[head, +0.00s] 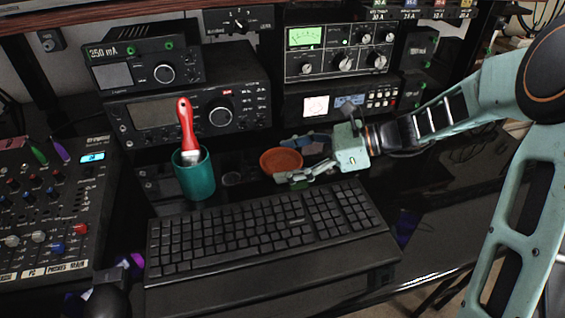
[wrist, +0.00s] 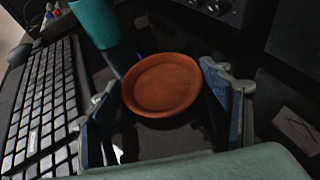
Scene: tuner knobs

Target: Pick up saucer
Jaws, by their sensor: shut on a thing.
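The saucer (head: 281,161) is a small round orange-brown dish behind the keyboard. It also shows in the wrist view (wrist: 161,86), where it lies between the two fingers and looks empty. My gripper (head: 287,160) reaches in from the right, with one finger on the near side of the saucer and the other on the far side. In the wrist view my gripper (wrist: 160,76) has its fingertips at the saucer's left and right edges and is shut on it. The saucer looks about level; I cannot tell whether it is clear of the desk.
A teal cup (head: 194,180) holding a red-handled brush (head: 186,128) stands left of the saucer. The black keyboard (head: 265,232) lies in front. Stacked radio units (head: 185,108) and meter units (head: 340,103) stand behind. A mixer (head: 50,210) is at far left. Dark desk lies open at right.

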